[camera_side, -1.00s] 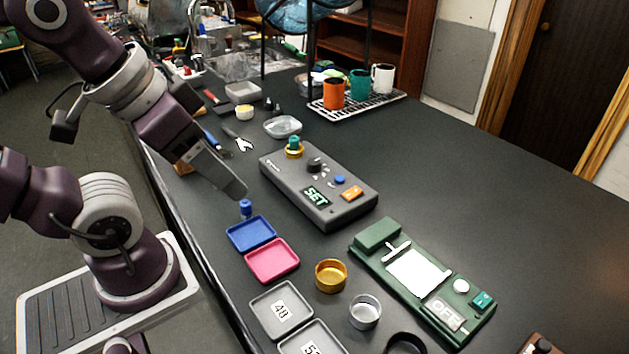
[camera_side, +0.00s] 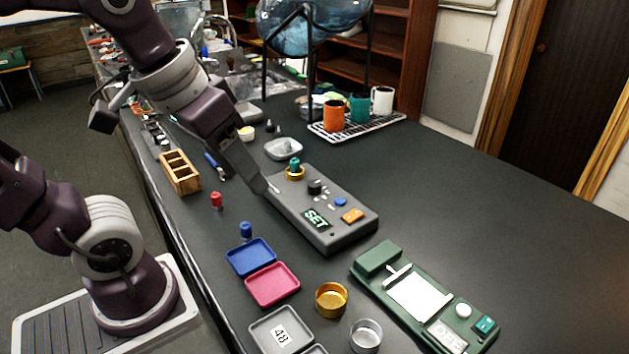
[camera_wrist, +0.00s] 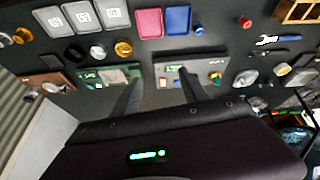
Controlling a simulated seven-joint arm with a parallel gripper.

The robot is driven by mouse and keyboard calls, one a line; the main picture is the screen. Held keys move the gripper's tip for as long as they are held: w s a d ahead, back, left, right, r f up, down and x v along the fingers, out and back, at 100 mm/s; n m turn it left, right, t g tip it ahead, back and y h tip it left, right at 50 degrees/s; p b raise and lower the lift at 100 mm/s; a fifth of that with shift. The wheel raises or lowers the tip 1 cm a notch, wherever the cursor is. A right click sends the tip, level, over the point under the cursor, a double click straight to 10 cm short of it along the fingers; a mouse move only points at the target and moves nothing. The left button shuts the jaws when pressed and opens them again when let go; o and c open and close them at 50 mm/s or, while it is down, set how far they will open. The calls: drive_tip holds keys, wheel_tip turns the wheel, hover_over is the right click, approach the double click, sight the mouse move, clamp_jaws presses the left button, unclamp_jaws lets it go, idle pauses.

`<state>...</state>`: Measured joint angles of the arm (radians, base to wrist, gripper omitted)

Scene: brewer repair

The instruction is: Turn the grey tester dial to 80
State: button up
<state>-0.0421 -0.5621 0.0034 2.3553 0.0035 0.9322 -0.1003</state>
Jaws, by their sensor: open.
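The grey tester (camera_side: 340,232) lies on the dark table, with a lit "SET" display, a blue button and an orange switch. Its small black dial (camera_side: 315,187) stands on the top face; the dial's reading is too small to tell. A gold-ringed part with a green top (camera_side: 295,168) sits at its far end. My gripper (camera_side: 265,188) shows at the tester's left edge in the side view, apart from the dial. In the wrist view my gripper (camera_wrist: 158,75) has its two fingers spread and empty, with the tester (camera_wrist: 208,70) partly behind the right finger.
Blue (camera_side: 250,257) and pink (camera_side: 272,285) trays, a gold cup (camera_side: 331,299) and a green device (camera_side: 420,298) lie nearer. A wooden rack (camera_side: 180,172) stands left. Mugs (camera_side: 334,116) stand on a rack behind. The table right of the tester is clear.

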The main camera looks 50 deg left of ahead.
drive_tip(key=w+a+n+g, duration=0.2)
drive_tip(key=w+a+n, duration=0.2)
drive_tip(key=w, duration=0.7)
drive_tip(key=n+g, duration=0.3)
drive_tip(key=n, duration=0.2)
hover_over(315, 183)
drive_tip(key=f, duration=1)
drive_tip(key=shift+d+f, duration=0.1)
drive_tip(key=shift+d, duration=0.1)
drive_tip(key=shift+n, duration=0.3)
drive_tip(key=f, duration=0.6)
drive_tip(key=shift+a+f, duration=0.25)
drive_tip(key=shift+f, duration=0.6)
clamp_jaws()
